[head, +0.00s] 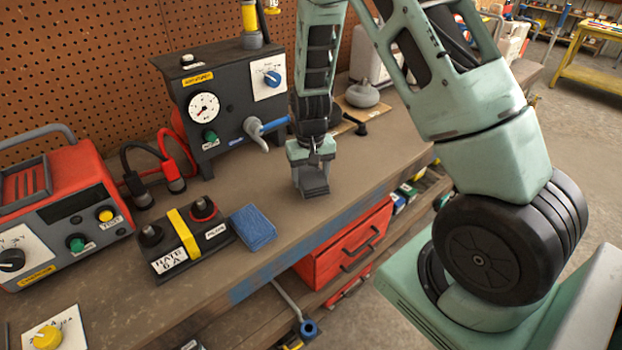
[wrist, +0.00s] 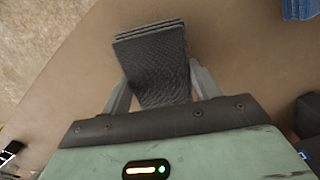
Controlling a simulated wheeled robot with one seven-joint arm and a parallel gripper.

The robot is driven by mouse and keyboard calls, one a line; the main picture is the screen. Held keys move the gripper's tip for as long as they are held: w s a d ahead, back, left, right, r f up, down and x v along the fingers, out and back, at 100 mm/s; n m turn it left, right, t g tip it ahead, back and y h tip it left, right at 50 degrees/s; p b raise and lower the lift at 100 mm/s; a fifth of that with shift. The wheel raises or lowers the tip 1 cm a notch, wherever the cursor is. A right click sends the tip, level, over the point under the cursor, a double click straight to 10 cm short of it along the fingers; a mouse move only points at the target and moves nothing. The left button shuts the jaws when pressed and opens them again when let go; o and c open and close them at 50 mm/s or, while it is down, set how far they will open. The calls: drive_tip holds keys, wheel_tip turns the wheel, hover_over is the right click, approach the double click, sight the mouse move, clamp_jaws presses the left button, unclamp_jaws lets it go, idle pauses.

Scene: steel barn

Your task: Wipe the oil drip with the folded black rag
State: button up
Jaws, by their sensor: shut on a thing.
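My gripper (head: 312,172) is shut on the folded black rag (head: 316,188), over the bench top near its front edge. In the wrist view the rag (wrist: 152,52) is a dark grey, layered, textured pad between the two fingers of my gripper (wrist: 160,88), and it sticks out beyond them. The rag is at or very close to the bench surface; I cannot tell whether it touches. I cannot make out an oil drip in either view; the rag and gripper hide part of the bench.
A blue folded cloth (head: 253,228) lies left of my gripper, beside a black battery (head: 183,245) with a yellow strap. A dark gauge unit (head: 214,105) and a red charger (head: 62,205) stand on the bench (head: 235,185). A kettle-like grey object (head: 362,95) sits behind right. A red drawer (head: 345,245) is below.

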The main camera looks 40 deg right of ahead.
drive_tip(key=shift+s+r+p, duration=0.1)
drive_tip(key=shift+r+p, duration=0.2)
drive_tip(key=shift+r, duration=0.4)
drive_tip(key=shift+r+p, duration=1.85)
drive_tip(key=shift+r, duration=0.45)
